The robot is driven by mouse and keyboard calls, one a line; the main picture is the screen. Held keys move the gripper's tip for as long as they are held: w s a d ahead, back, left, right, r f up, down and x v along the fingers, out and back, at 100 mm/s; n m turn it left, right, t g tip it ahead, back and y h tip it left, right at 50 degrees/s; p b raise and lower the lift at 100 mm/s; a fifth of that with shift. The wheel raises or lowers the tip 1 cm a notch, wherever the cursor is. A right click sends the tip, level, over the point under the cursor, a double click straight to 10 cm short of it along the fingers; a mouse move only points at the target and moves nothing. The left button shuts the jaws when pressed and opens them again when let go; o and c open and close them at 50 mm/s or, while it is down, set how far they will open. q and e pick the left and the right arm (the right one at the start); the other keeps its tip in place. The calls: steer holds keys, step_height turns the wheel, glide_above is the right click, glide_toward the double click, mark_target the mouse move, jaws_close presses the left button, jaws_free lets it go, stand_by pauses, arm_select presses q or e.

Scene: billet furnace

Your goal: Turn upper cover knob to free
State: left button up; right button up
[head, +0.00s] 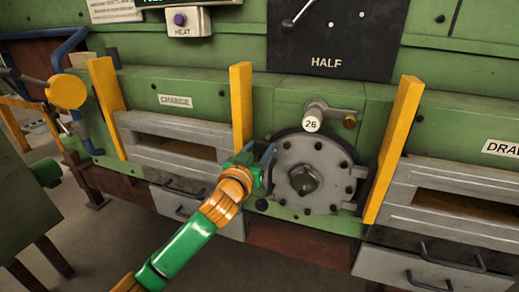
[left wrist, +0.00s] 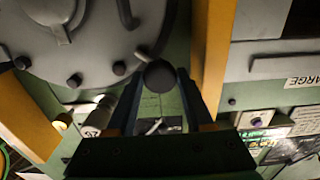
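The round grey bolted cover (head: 298,160) is on the green furnace front, between two yellow posts. In the left wrist view the cover (left wrist: 95,45) fills the upper left, with a dark round knob (left wrist: 159,74) at its edge. A short grey tab on this knob reaches over the cover's rim. My left gripper (head: 258,154) is at the cover's upper left edge. Its fingers stand apart on either side of this knob; I cannot tell whether they touch it. A second dark knob (head: 262,204) is at the cover's lower left. My right gripper is not in view.
A handle marked 26 (head: 312,124) juts out just above the cover. The left yellow post (head: 241,105) stands close beside my left gripper. Grey slotted doors flank the cover, marked CHARGE (head: 175,101) and DRAW (head: 501,148). A dark panel reading HALF (head: 327,62) is above.

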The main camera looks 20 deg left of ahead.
arm_select(q)
steer(key=shift+n, duration=0.3)
jaws_close()
steer(key=n, duration=0.2)
steer(key=shift+n, duration=0.4)
steer(key=n+p, duration=0.1)
steer(key=n, duration=0.2)
steer(key=shift+r+n+p, duration=0.1)
steer(key=shift+n+p, duration=0.3)
steer(key=n+p, duration=0.2)
steer(key=n, duration=0.1)
steer(key=shift+n, duration=0.3)
steer(key=n+p, duration=0.2)
steer(key=n, duration=0.1)
steer(key=shift+n, duration=0.3)
steer(key=shift+n+p, duration=1.4)
steer(key=shift+n, duration=0.8)
steer(key=o, duration=1.3)
jaws_free()
